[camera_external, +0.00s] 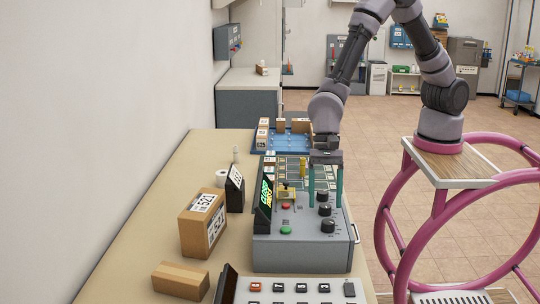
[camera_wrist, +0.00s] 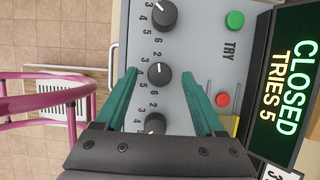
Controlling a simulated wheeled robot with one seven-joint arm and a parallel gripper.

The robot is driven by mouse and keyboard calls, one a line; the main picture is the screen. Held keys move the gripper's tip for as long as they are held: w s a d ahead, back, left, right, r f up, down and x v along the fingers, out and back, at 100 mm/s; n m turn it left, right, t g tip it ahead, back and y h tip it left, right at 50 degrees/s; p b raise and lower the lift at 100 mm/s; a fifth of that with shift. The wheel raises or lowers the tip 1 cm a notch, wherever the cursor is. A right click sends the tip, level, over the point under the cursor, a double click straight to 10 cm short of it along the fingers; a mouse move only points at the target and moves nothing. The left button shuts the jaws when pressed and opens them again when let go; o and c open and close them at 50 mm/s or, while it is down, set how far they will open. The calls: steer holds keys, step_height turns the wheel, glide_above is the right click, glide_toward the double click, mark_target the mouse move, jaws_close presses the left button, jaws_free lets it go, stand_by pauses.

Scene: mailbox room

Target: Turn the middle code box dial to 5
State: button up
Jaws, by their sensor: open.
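The grey code box (camera_external: 300,252) stands on the counter with three black dials on its top. The middle dial (camera_wrist: 158,73) shows in the wrist view with numbers printed around it; its pointer setting is hard to read. It also shows in the outside view (camera_external: 325,209). My gripper (camera_wrist: 159,73) is open, its teal fingers on either side of the middle dial in the wrist view; contact cannot be told. In the outside view my gripper (camera_external: 325,199) points down over the dials. Another dial (camera_wrist: 163,12) and a third, partly hidden dial (camera_wrist: 155,123) flank the middle one.
A display (camera_wrist: 292,75) on the box reads CLOSED, TRIES 5. A green button (camera_wrist: 234,20) marked TRY and a red button (camera_wrist: 222,100) lie beside the dials. Cardboard boxes (camera_external: 203,222) stand left of the box. A keypad panel (camera_external: 300,290) is in front.

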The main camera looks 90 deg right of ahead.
steer(key=shift+a+f, duration=0.2)
steer(key=shift+f, duration=0.3)
jaws_close()
